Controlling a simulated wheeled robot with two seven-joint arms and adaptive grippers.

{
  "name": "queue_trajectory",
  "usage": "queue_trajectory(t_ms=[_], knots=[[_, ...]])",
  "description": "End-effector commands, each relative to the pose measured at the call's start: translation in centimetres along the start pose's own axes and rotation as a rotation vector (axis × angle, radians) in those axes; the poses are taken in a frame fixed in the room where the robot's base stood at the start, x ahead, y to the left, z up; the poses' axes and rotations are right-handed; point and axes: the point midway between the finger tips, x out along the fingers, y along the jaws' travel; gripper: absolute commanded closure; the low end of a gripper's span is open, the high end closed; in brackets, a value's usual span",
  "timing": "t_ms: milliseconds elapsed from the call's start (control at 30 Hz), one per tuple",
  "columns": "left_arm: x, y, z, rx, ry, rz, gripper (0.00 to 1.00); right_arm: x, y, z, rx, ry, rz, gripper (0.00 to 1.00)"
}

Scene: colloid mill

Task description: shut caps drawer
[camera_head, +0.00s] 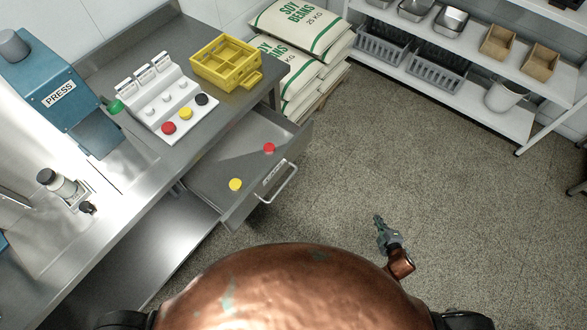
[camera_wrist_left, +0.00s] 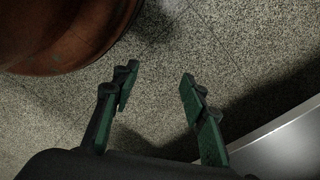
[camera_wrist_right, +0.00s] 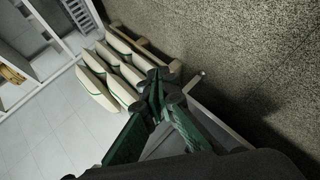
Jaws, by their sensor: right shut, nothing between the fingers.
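The caps drawer (camera_head: 221,187) is pulled out from under the steel counter. My right gripper (camera_head: 378,218) is shut and empty, to the right of the drawer and apart from the handle. In the right wrist view its fingertips (camera_wrist_right: 158,84) meet in front of part of the drawer (camera_wrist_right: 205,122). My left gripper (camera_wrist_left: 154,82) shows only in its own wrist view, open and empty above the floor.
Soy bean sacks (camera_head: 300,70) are stacked beyond the drawer. A white shelf (camera_head: 450,95) stands at the back. The floor right of the drawer is clear.

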Motion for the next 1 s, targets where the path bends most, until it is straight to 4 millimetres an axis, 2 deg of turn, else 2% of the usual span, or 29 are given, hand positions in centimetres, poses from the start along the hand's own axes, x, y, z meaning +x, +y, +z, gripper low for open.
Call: queue_trajectory(t_ms=[33,133,200,333,400,500,600,700,800,1000], knots=[[1.7,0.3,-0.2,-0.005,-0.009,0.005,0.6,2.0,2.3,-1.6,-0.145,0.061,0.073,1.0],[1.8,0.7,-1.6,-0.013,-0.02,0.011,0.6,3.1,8.6,-6.5,-0.458,0.173,0.235,1.0],[1.6,0.9,-2.3,-0.018,-0.03,0.016,0.6,2.9,12.0,-10.2,-0.68,0.237,0.351,1.0],[0.9,1.2,-3.2,-0.029,-0.052,0.024,0.6,1.1,15.9,-17.5,-1.088,0.329,0.576,1.0],[0.3,1.3,-3.6,-0.033,-0.065,0.029,0.6,-0.4,16.7,-21.1,-1.293,0.362,0.694,1.0],[-0.7,1.4,-3.8,-0.04,-0.082,0.034,0.6,-2.7,16.8,-25.4,-1.548,0.39,0.847,1.0],[-1.8,1.4,-4.0,-0.044,-0.094,0.037,0.6,-4.7,16.2,-28.3,-1.74,0.399,0.969,1.0],[-2.7,1.5,-4.1,-0.047,-0.102,0.039,0.6,-6.1,15.8,-30.1,-1.863,0.399,1.052,1.0],[-3.3,1.5,-4.2,-0.048,-0.104,0.04,0.6,-6.9,15.6,-31.1,-1.927,0.396,1.096,1.0],[-4.1,1.5,-4.4,-0.048,-0.102,0.041,0.6,-6.3,16.1,-32.9,-1.946,0.392,1.112,1.0]])
